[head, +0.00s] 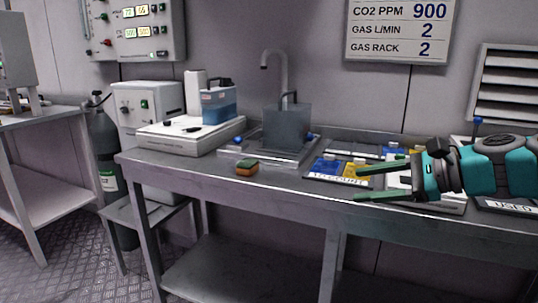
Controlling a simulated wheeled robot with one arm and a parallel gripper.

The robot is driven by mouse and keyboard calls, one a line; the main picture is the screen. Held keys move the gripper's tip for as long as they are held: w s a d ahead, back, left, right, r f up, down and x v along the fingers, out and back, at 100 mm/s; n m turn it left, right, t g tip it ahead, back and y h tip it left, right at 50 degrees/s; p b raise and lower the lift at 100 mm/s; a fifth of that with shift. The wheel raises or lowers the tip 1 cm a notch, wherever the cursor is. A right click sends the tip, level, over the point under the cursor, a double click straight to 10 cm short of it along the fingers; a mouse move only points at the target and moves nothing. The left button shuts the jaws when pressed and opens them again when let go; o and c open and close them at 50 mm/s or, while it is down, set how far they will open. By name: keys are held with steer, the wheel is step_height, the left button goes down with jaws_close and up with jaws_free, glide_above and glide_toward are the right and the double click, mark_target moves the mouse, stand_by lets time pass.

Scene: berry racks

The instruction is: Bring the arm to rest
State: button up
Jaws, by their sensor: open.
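My gripper (366,183) reaches in from the right in the head view, on my teal and black arm. Its two green fingers point left and stand well apart, with nothing seen between them. In the picture the fingers overlap the front part of the bench (220,176) and a tray with blue and yellow pieces. I cannot tell how high above the bench the gripper is. Part of the tray and the things behind the arm are hidden.
A sponge (247,168) lies near the bench's front edge. A tap (284,75) rises behind a grey container (287,127). A blue-filled box (219,105) stands on a white unit (190,138). A gas cylinder (105,160) stands left. The bench's left front is clear.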

steer(key=s+a+f+n+g+h, duration=0.55)
steer(key=s+a+f+n, duration=0.35)
steer(key=s+a+f, duration=0.45)
steer(key=s+d+f+n+g+h, duration=0.2)
steer(key=s+d+f+n+h, duration=0.1)
steer(key=s+f, duration=0.3)
steer(key=s+d+f+n+g+h, duration=0.1)
steer(key=s+d+f+n+h, duration=0.2)
steer(key=s, duration=0.7)
steer(key=d+f+n, duration=0.2)
steer(key=d+f, duration=0.1)
steer(key=f, duration=0.1)
steer(key=shift+d+f+n+g, duration=0.15)
steer(key=shift+n+g, duration=0.15)
steer(key=shift+g, duration=0.05)
